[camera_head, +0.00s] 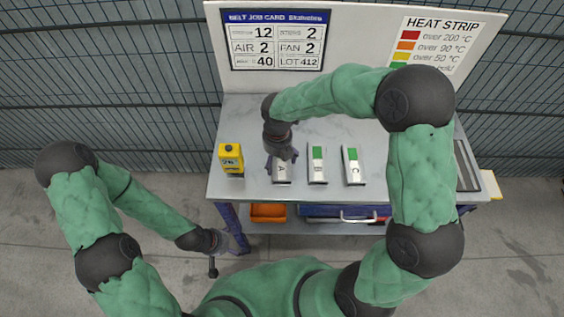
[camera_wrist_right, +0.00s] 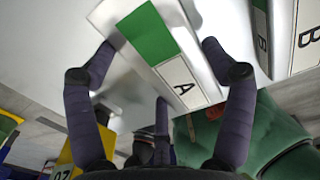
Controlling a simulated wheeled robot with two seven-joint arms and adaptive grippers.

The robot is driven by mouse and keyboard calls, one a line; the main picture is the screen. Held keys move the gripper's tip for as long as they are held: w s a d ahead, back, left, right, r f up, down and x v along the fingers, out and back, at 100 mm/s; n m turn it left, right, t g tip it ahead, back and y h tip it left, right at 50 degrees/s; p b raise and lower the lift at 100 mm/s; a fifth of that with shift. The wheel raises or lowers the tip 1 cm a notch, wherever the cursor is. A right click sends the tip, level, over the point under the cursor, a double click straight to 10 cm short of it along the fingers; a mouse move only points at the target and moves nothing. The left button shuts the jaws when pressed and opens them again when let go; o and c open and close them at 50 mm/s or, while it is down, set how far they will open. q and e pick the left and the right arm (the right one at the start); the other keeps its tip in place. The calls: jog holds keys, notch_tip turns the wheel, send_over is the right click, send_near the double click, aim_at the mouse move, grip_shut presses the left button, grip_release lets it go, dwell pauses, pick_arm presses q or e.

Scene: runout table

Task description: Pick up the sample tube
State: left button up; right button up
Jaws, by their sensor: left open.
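I make out no sample tube in either view. My right gripper (camera_head: 282,160) points down at the block marked A (camera_head: 281,174), a pale block with a green end that fills the middle of the right wrist view (camera_wrist_right: 172,55). Its fingers (camera_wrist_right: 158,50) are spread on both sides of that block, apparently not closed on it. The gripper hides part of block A in the head view. My left gripper (camera_head: 228,243) is open and empty, low in front of the table's left end.
Blocks B (camera_head: 317,165) and C (camera_head: 353,167) stand right of A. A yellow device (camera_head: 231,160) stands left of it on the grey table (camera_head: 240,115). A job card board (camera_head: 277,40) and a heat strip sign (camera_head: 436,45) rise behind. An orange bin (camera_head: 268,211) sits below.

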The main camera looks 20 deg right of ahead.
aim_at(278, 160)
dwell(0.3)
jog(key=shift+r, duration=0.65)
notch_tip(278, 160, up, 2)
jog(key=shift+r+p, duration=0.1)
jog(key=shift+p, duration=0.55)
jog(key=s+r+p, duration=0.1)
jog(key=s+r, duration=0.2)
jog(key=s, duration=0.1)
jog(key=s+a+r+p, duration=0.1)
jog(key=s+r+p, duration=0.1)
jog(key=s, duration=0.3)
jog(key=s+a+r+p, duration=0.1)
jog(key=s+r, duration=0.3)
jog(key=shift+s+a+r, duration=0.2)
jog(key=shift+s+r, duration=0.05)
jog(key=shift+s, duration=0.15)
